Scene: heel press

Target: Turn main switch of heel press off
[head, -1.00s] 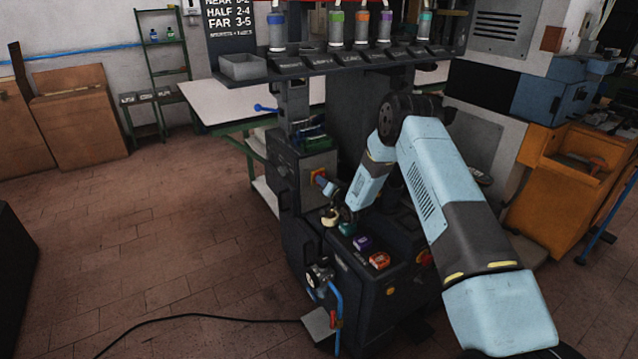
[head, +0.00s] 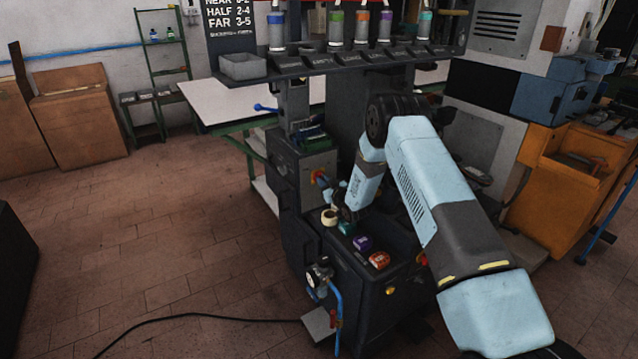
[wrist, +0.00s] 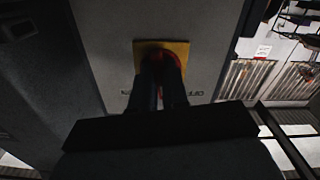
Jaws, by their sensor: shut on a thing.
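The main switch is a red knob (wrist: 159,57) on a yellow plate (wrist: 181,46), set in the grey panel (wrist: 205,30) of the press. In the wrist view my gripper (wrist: 160,75) is shut on the red knob, and its dark fingers cover much of it. In the head view the switch (head: 317,175) shows as a small red and yellow patch on the press front. My gripper (head: 326,181) is against it, partly hidden by my wrist.
Below the switch, the press top holds a cream round object (head: 329,217), a purple item (head: 362,243) and a red-orange item (head: 379,260). A shelf with several bottles and a grey bin (head: 243,67) hangs above. Floor to the left is mostly clear, with a black cable.

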